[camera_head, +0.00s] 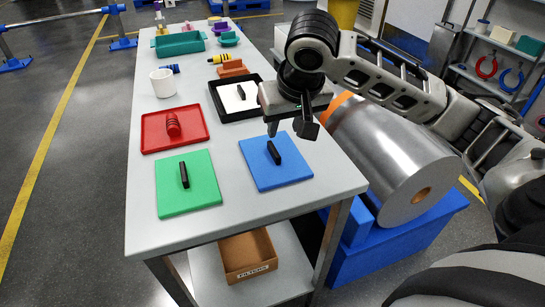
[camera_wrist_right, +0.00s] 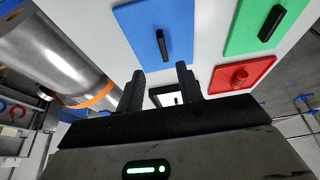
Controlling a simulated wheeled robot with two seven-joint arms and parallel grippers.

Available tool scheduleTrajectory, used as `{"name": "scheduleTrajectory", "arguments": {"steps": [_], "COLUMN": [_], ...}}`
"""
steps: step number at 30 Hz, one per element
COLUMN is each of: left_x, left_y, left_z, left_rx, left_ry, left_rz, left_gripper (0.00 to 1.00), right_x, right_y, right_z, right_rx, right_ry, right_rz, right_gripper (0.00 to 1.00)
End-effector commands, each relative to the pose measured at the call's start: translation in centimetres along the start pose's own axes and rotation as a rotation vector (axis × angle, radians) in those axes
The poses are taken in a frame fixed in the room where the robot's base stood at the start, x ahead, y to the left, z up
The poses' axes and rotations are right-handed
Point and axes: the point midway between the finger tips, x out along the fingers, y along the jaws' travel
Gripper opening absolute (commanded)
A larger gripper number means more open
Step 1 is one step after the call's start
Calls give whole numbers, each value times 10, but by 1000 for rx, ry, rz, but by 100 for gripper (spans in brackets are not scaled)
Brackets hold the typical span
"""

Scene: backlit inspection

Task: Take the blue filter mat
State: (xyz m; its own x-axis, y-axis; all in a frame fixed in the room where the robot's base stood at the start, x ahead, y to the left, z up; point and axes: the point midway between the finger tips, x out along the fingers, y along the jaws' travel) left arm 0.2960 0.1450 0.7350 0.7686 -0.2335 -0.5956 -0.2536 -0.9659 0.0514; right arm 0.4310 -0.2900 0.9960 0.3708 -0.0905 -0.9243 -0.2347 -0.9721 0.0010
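The blue filter mat (camera_head: 283,176) lies flat on the grey table, near its front right edge. A black bar handle (camera_head: 274,152) stands up at its middle. The mat also shows at the top of the right wrist view (camera_wrist_right: 137,28), with its handle (camera_wrist_right: 161,46) just beyond the fingers. My right gripper (camera_head: 289,128) is above the table, just behind the blue mat. Its two fingers (camera_wrist_right: 162,78) are spread apart with nothing between them, so it is open and apart from the handle. My left gripper is in neither view.
A green mat (camera_head: 205,192) with a black handle lies left of the blue one. Behind are a red tray (camera_head: 156,147) and a black tray (camera_head: 215,100) with a white mat. A cardboard box (camera_head: 250,271) marked FILTERS is below.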

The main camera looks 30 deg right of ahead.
Motion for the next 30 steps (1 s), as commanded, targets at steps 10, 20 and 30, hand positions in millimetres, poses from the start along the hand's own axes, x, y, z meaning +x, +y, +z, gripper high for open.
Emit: {"name": "scheduleTrajectory", "arguments": {"steps": [10,20,30], "left_x": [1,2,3], "left_y": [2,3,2], "left_z": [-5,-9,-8], "left_rx": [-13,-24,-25], "left_ry": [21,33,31], "left_rz": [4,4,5], "left_gripper": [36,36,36], "right_x": [48,89,102], "right_y": [0,-4,-5], "right_z": [-1,-5,-5], "right_rx": [0,0,-1], "right_ry": [1,0,2], "right_rz": [-1,0,-2], "right_gripper": [36,36,36]}}
